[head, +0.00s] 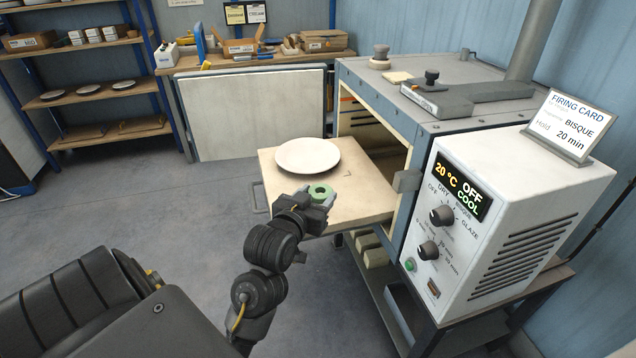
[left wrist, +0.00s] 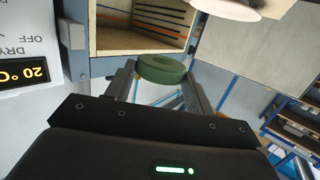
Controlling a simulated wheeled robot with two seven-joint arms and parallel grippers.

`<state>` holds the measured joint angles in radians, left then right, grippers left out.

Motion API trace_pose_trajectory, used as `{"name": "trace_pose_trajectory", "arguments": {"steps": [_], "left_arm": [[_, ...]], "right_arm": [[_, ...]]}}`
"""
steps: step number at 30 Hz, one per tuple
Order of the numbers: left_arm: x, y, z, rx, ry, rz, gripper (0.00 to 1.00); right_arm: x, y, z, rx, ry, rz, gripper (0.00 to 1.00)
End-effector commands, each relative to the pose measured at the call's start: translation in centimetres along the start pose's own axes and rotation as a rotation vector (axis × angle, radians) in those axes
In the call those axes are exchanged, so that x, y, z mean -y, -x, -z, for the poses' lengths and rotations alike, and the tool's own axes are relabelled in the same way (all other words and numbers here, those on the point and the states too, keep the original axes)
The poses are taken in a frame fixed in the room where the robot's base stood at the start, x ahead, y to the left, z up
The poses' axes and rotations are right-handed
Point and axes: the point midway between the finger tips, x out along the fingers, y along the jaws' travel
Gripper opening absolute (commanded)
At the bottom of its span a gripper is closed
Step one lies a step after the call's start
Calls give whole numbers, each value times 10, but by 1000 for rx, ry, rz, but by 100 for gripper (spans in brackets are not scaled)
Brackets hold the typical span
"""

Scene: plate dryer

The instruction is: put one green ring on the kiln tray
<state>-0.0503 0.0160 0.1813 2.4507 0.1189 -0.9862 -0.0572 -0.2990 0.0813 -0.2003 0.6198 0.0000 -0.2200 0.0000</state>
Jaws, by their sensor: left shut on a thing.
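A green ring (head: 320,191) is held in my left gripper (head: 318,198), over the near part of the kiln tray. The ring also shows between the two fingers in the left wrist view (left wrist: 162,69). The kiln tray (head: 362,192) is a pale slab pulled out of the open kiln. A white plate (head: 307,154) lies on its far left part. I cannot tell whether the ring touches the tray. My right gripper is not in view.
The kiln (head: 440,112) stands right of the tray, with a control box (head: 500,220) reading 20 °C, OFF, COOL. A firing card (head: 567,125) stands on the box. A shelf (head: 85,90) with plates is at the far left. The floor left of the tray is clear.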

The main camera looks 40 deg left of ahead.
Motion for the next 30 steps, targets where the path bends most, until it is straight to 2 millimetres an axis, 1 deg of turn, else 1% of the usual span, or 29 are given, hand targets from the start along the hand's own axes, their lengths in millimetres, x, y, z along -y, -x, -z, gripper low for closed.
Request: {"name": "trace_pose_trajectory", "arguments": {"steps": [1,4,7,11,14,17,24,27,30], "left_arm": [[7,-2,-16,3,13,34,31],[19,-2,-33,3,16,93,31],[24,-1,-40,0,15,118,31],[26,-2,-40,-3,13,125,31],[28,-10,-42,-2,10,124,31],[34,-30,-47,-2,7,125,31],[53,-94,-64,-1,9,125,31],[57,-113,-84,2,11,123,31],[61,-128,-97,0,12,124,31]], "right_arm": [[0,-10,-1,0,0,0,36],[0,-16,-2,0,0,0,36],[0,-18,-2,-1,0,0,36],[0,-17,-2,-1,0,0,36],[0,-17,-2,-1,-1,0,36],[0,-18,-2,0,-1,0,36],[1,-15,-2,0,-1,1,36],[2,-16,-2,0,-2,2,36],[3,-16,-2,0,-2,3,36]]}}
